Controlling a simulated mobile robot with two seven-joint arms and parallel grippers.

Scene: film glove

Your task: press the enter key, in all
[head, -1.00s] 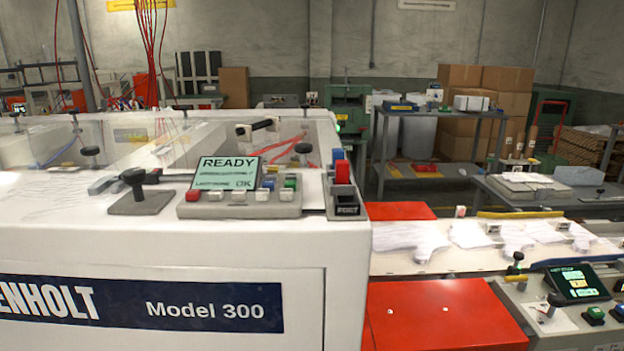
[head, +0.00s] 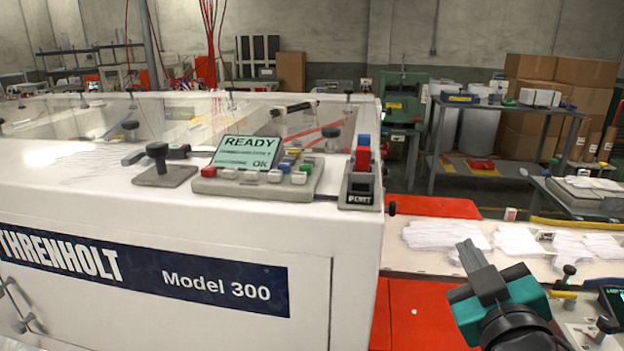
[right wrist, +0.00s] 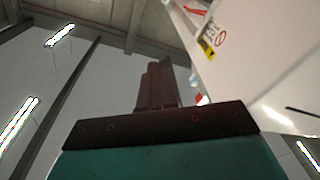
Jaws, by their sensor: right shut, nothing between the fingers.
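The control panel (head: 255,185) sits on top of the white machine marked Model 300. Its screen (head: 246,153) reads READY and OK. A row of small keys in red, white, blue and green runs along the panel's front; their labels are too small to read, so I cannot tell which is enter. My right gripper (head: 482,270) is shut and empty at the lower right of the head view, well apart from the panel. Its dark fingers also show in the right wrist view (right wrist: 157,85), pointing up towards the ceiling. My left gripper is not in view.
A black lever (head: 161,166) stands left of the panel. A block with red and blue buttons (head: 361,178) stands right of it. Low clear covers lie behind. White glove shapes (head: 443,235) lie on the conveyor at right. Red housing (head: 432,310) is below.

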